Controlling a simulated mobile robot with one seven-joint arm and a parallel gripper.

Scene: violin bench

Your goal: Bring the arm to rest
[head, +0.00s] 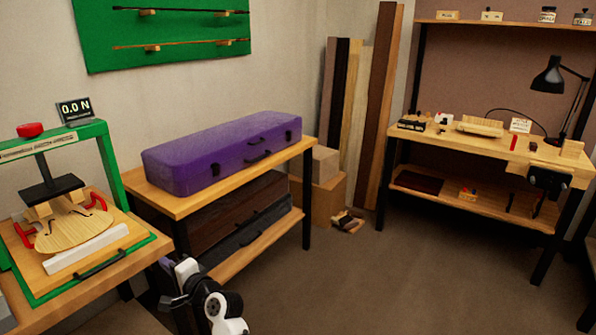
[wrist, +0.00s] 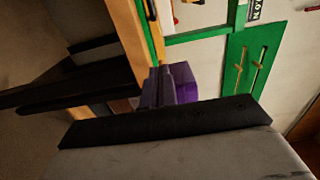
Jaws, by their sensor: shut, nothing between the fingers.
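My gripper (head: 168,268) shows at the bottom of the head view, in front of the left bench and the low case table, with my white and black wrist behind it. It is shut and holds nothing. In the wrist view its fingers (wrist: 165,87) stand close together beyond a broad grey body with a black edge. The fingers look clear of the furniture, though their exact gap to the bench edge is hard to judge. Part of my arm is cut off by the lower edge of the head view.
A green press (head: 110,165) with a violin plate (head: 75,230) stands on the left bench. A purple violin case (head: 222,152) lies on a wooden table (head: 150,200). A workbench (head: 480,150) with a black lamp (head: 548,80) stands at the right. Open floor (head: 350,280) lies between.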

